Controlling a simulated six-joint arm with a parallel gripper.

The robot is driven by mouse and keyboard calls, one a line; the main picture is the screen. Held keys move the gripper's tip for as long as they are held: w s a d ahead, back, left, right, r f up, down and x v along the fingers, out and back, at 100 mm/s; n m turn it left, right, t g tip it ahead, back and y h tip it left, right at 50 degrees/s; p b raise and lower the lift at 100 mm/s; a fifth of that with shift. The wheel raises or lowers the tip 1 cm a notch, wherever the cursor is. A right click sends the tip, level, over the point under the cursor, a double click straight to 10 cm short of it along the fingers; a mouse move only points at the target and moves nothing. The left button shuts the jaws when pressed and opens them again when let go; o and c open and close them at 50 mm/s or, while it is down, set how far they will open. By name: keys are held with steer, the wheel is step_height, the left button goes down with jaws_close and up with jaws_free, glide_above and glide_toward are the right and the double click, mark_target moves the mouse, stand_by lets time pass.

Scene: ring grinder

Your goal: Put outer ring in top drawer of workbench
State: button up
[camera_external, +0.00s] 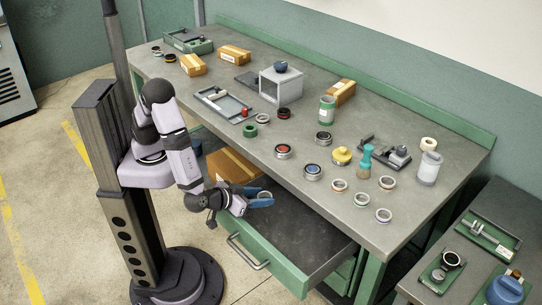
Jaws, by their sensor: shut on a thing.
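The workbench's top drawer (316,235) is pulled out below the bench top, and its grey floor shows bare on the right. My gripper (264,199) is at the left side of the open drawer, below the bench's front edge. Its blue fingers are shut on a small pale ring, the outer ring (265,194), which shows only in part between them. I cannot tell whether the ring touches the drawer floor.
A cardboard box (232,165) lies left of my gripper, under the bench edge. The bench top (330,205) overhangs the drawer's back and carries several rings, jars and a grey box (281,87). The drawer's front has a metal handle (246,253).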

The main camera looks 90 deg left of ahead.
mark_target(269, 194)
steer(key=shift+w, duration=0.1)
steer(key=shift+w+a, duration=0.25)
steer(key=shift+a, duration=0.05)
steer(key=shift+w+a, duration=1.2)
steer(key=shift+w, duration=0.05)
steer(key=shift+s+d+f, duration=0.1)
steer(key=shift+f, duration=0.4)
steer(key=shift+d+f, duration=0.1)
steer(key=shift+f, duration=0.6)
steer(key=o, duration=1.1)
steer(key=shift+o, duration=0.2)
